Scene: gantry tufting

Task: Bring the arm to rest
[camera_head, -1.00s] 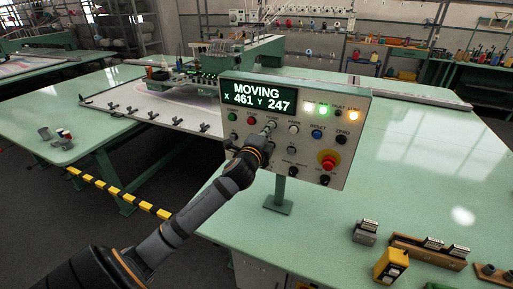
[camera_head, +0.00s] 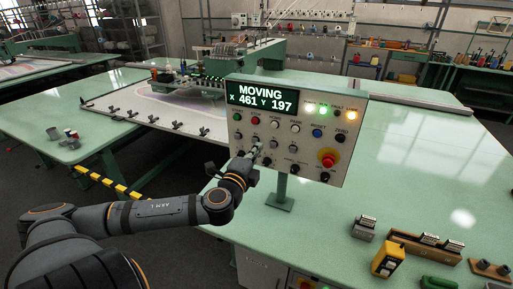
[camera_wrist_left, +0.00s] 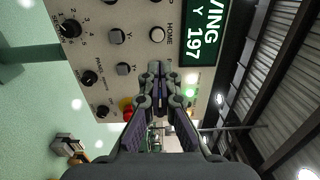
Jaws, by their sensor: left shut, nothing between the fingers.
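My left gripper (camera_head: 256,152) is shut and empty, with its fingertips in front of the lower left part of the control panel (camera_head: 312,108). In the left wrist view its fingertips (camera_wrist_left: 155,72) are together, close before the panel face; whether they touch it I cannot tell. The panel's screen (camera_head: 262,96) reads MOVING, X 461 Y 197. The HOME button (camera_wrist_left: 157,34) is white and shows beside the screen in the left wrist view. My left arm reaches in from the lower left, its elbow bent. My right gripper is not in view.
The panel stands on a post over a green table (camera_head: 420,160). A red stop button (camera_head: 327,158) is on its right. A yellow device (camera_head: 389,261) and wooden holders lie at the front right. The frame with white fabric (camera_head: 165,110) is behind the panel, left.

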